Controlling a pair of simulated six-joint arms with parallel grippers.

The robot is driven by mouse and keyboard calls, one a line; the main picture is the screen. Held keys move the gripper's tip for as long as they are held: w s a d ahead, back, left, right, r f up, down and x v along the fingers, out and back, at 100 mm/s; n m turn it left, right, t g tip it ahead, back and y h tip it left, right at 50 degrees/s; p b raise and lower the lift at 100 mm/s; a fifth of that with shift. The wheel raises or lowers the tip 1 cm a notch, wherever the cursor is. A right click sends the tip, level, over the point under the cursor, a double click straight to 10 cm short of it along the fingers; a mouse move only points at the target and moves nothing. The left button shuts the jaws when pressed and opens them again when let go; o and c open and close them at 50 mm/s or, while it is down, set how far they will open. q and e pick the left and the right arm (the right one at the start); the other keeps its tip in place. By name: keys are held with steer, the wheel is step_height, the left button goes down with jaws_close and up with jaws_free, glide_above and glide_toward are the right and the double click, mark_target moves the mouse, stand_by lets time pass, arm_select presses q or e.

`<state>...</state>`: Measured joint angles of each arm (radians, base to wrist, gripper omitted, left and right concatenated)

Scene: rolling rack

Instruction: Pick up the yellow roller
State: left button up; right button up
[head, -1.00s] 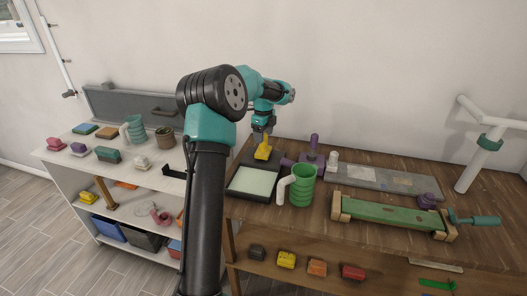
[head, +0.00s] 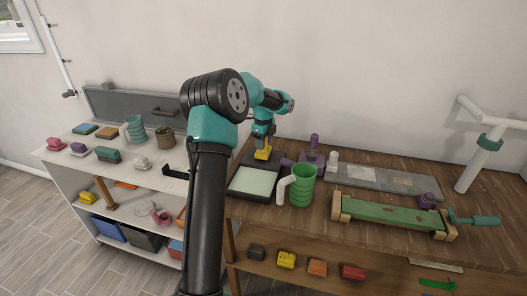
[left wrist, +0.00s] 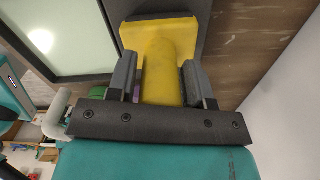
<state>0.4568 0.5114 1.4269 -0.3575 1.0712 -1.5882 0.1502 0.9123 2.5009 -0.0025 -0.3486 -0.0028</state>
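The yellow roller (head: 263,154) stands at the back of the dark-framed tray on the wooden bench. In the left wrist view its yellow handle (left wrist: 162,75) rises between the fingers from a wider yellow part. My left gripper (head: 263,141) is over the roller from above. In the left wrist view my left gripper (left wrist: 160,85) has one finger on each side of the handle. A narrow gap shows beside the left finger, and the right finger is very close to the handle. The roller's lower part is hidden. My right gripper is not in view.
The tray (head: 234,190) with a pale panel lies in front of the roller. A green mug (head: 303,184) and a purple handled tool (head: 314,146) stand to the right. White shelves (head: 70,157) stand left.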

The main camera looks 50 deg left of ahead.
arm_select(q)
steer(key=c, duration=0.7)
steer(key=shift+r, duration=0.15)
steer(key=shift+c, duration=0.2)
steer(key=shift+r, duration=1.35)
steer(key=shift+s+d+r, duration=0.25)
steer(key=shift+d+r, duration=0.05)
steer(key=shift+r, duration=0.05)
steer(key=s+d+r, duration=0.1)
steer(key=s+d, duration=0.9)
steer(key=d, duration=0.1)
steer(key=shift+d+r, duration=0.2)
